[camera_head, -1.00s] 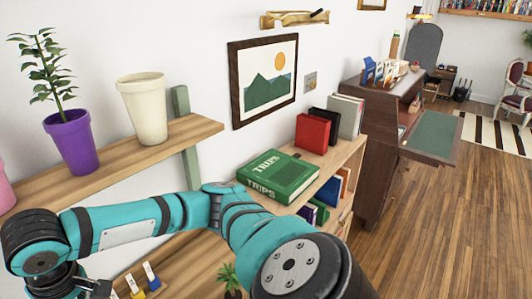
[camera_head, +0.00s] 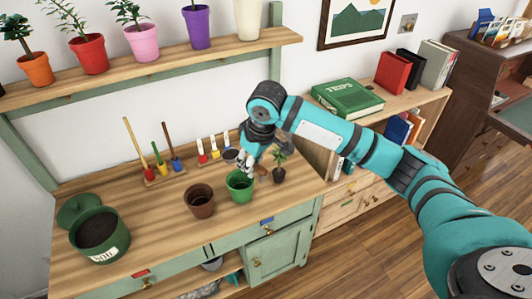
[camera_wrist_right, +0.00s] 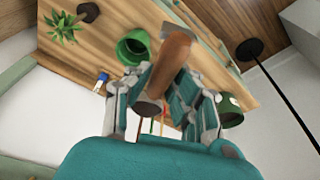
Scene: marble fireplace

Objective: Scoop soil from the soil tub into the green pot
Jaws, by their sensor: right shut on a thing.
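The soil tub (camera_head: 98,232) is green, holds dark soil and stands at the bench's left. The green pot (camera_head: 239,186) stands upright right of centre; it also shows in the right wrist view (camera_wrist_right: 133,47). My right gripper (camera_head: 246,166) is above and just behind the green pot. It is shut on a brown wooden handle (camera_wrist_right: 172,55), seemingly a scoop's. My left gripper is not in view.
A brown pot (camera_head: 199,201) stands left of the green pot. A small potted plant (camera_head: 279,170) stands to its right. A shelf of potted plants (camera_head: 150,70) runs above.

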